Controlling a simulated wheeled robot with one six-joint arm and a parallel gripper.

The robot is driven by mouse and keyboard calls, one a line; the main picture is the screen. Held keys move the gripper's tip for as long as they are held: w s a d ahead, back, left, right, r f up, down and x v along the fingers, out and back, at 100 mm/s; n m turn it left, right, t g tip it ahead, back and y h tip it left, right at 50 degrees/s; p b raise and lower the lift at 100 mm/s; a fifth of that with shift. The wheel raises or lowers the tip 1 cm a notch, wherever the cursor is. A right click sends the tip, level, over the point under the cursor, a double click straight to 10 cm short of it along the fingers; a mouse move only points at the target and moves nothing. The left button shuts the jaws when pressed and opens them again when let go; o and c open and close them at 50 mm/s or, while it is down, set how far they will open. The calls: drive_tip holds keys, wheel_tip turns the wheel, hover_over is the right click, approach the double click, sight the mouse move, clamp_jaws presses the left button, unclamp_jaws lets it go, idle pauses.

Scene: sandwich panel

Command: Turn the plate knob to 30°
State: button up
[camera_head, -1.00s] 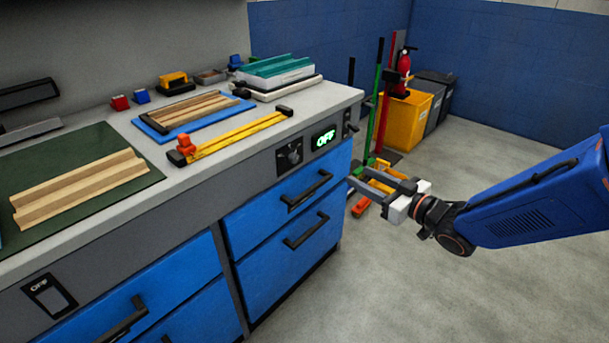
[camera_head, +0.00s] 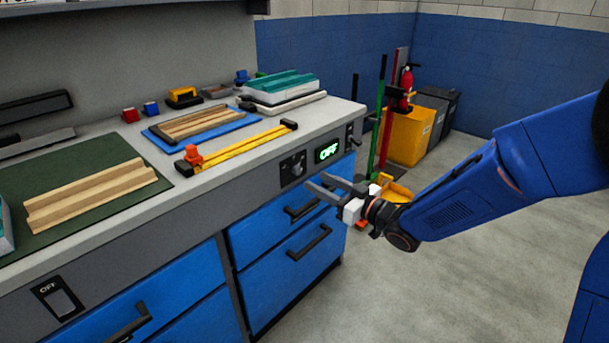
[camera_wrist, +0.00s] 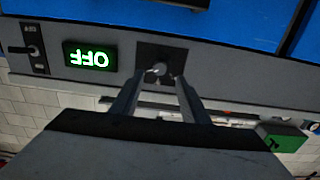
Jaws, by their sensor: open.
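The plate knob (camera_head: 293,167) sits on a dark square plate on the grey front panel of the counter. Just right of it, a display (camera_head: 328,151) reads OFF in green. My gripper (camera_head: 317,182) is open and empty, in front of the panel and a little right of and below the knob in the head view. In the wrist view, which is upside down, the knob (camera_wrist: 158,70) shows between the fingertips (camera_wrist: 159,79) of my gripper. The display (camera_wrist: 90,56) is left of it there. I cannot tell the gap to the knob or its exact angle.
A toggle switch (camera_head: 350,138) is at the panel's right end, and an OFF rocker switch (camera_head: 59,299) at lower left. Blue drawers with black handles (camera_head: 309,243) lie below. A yellow clamp (camera_head: 240,145) lies along the counter edge.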

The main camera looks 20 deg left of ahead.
sight(299, 172)
drive_tip(key=x, duration=0.6)
drive_tip(key=shift+w+a, duration=0.1)
drive_tip(key=shift+a, duration=0.15)
clamp_jaws()
